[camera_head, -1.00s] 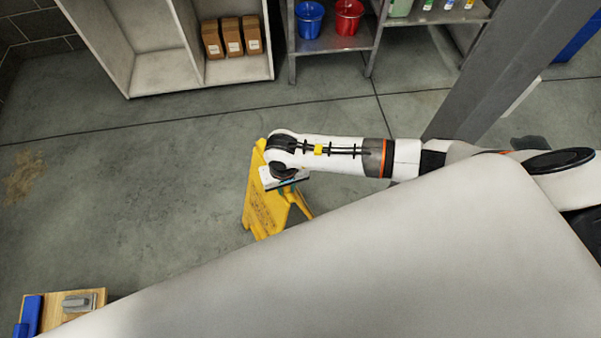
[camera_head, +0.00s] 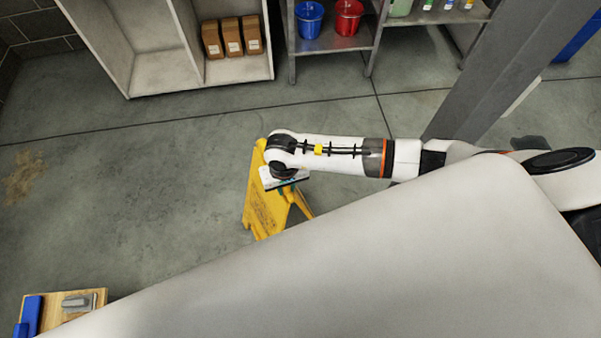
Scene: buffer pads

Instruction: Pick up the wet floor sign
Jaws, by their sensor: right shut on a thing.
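The yellow wet floor sign (camera_head: 262,208) stands on the concrete floor near the middle of the view, its two panels spread. My right arm reaches in from the right, and my right gripper (camera_head: 286,184) is at the upper part of the sign. It is shut on the sign; its fingertips are largely hidden by the wrist above them. The sign's top is partly covered by the wrist, and its lower right part is close to the edge of the large pale surface. My left gripper is not in view.
A large pale surface (camera_head: 400,250) fills the lower right. A white shelf (camera_head: 190,70) with brown cartons (camera_head: 231,37) and a metal rack with a blue bucket (camera_head: 309,20) and a red bucket (camera_head: 347,17) stand behind. A grey post (camera_head: 510,75) rises at right.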

